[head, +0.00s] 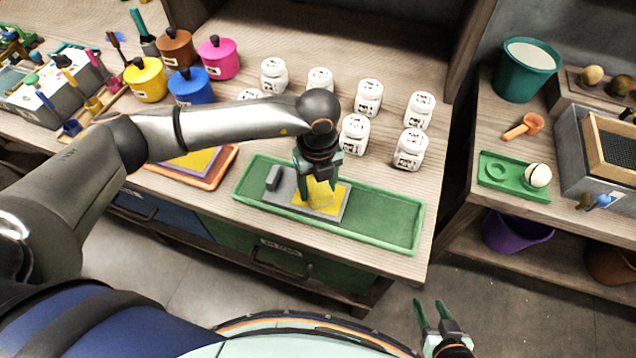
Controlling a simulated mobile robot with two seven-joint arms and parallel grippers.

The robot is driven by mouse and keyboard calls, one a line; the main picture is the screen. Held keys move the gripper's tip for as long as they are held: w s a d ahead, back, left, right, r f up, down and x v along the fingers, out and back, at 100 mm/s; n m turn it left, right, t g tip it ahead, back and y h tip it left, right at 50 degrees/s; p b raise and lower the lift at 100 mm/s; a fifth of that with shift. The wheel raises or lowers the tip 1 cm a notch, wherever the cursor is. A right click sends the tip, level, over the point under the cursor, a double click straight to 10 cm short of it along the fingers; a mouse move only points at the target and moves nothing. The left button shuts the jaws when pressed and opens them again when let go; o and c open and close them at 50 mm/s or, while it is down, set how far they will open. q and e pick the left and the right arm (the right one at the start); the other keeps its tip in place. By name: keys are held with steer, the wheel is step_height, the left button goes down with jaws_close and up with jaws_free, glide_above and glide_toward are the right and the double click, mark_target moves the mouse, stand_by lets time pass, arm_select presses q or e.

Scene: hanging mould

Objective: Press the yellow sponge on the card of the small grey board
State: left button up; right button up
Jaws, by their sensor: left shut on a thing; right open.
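The small grey board (283,192) lies in the left half of a green tray (385,223) on the wooden bench. A dark grey block stands at its left end. My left gripper (317,197) points down over the board and is shut on the yellow sponge (322,193). The sponge is low over the right part of the board; I cannot tell whether it touches the card, which is hidden under the gripper and sponge. My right gripper (433,312) is open and empty, below and in front of the bench, over the floor.
Several white labelled jars (369,97) stand behind the tray. An orange tray (217,168) with coloured sheets lies left of it. Coloured lidded pots (146,80) stand at the back left. A second bench on the right holds a teal bucket (525,70) and a green holder (510,181).

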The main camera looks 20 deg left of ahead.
arm_select(q)
steer(key=shift+r+p, duration=2.35)
steer(key=shift+r, duration=1.15)
